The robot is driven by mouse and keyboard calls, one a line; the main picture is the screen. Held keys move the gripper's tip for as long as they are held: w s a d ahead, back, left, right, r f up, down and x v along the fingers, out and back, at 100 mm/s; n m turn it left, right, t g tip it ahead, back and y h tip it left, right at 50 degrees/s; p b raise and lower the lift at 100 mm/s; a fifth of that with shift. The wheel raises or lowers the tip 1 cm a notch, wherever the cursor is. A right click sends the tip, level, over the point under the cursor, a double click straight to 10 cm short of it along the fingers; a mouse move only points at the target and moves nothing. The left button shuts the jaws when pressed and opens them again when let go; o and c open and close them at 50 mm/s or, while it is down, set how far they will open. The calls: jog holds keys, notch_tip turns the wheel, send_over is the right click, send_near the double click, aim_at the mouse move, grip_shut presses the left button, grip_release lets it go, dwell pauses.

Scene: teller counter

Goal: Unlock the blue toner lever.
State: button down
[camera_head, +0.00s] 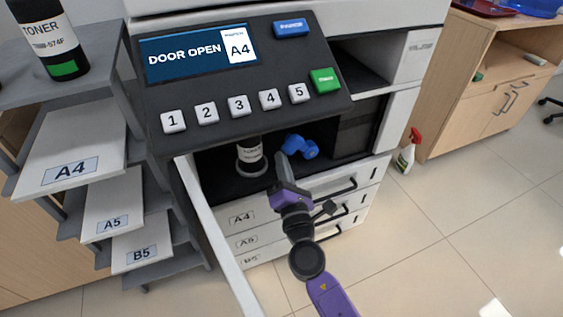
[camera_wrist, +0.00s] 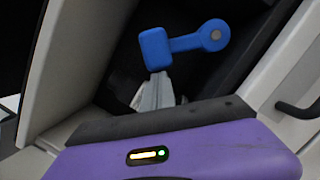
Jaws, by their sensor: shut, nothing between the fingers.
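The blue toner lever (camera_head: 299,146) sits inside the printer's open bay, to the right of the toner bottle (camera_head: 249,152). In the wrist view the lever (camera_wrist: 186,43) shows a round pivot at its right end and a blocky handle at its left end. My gripper (camera_head: 282,158) reaches into the bay from the front. Its fingers (camera_wrist: 155,84) are shut and empty, with the tips at or just below the lever's handle. I cannot tell whether they touch it. The bottle's lower part sits in a round holder.
The open white door (camera_head: 215,235) stands left of my arm. The button panel (camera_head: 245,85) overhangs the bay, and its screen reads DOOR OPEN. Paper drawers (camera_head: 245,217) with dark handles lie below. Another toner bottle (camera_head: 50,38) stands on the left shelf.

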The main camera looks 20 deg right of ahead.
aim_at(298, 137)
jog(key=r+m+p, duration=0.1)
jog(key=p, duration=0.1)
jog(key=d+r+m+h+p, duration=0.1)
jog(key=r+m, duration=0.1)
jog(key=shift+d+r+m+g+p, duration=0.2)
jog(key=shift+m+g+p, duration=0.1)
jog(key=shift+g+p, duration=0.1)
jog(key=shift+d+r+m+p, duration=0.5)
jog(key=shift+r+m+p, duration=0.15)
jog(key=shift+m+p, duration=0.3)
jog(key=d+r+m+g+p, duration=0.1)
jog(key=d+m+p, duration=0.1)
jog(key=m, duration=0.1)
jog(key=shift+r, duration=0.15)
jog(key=shift+d+r+p, duration=0.15)
jog(key=shift+d+p, duration=0.35)
jog(key=shift+p, duration=0.1)
jog(key=shift+d, duration=0.2)
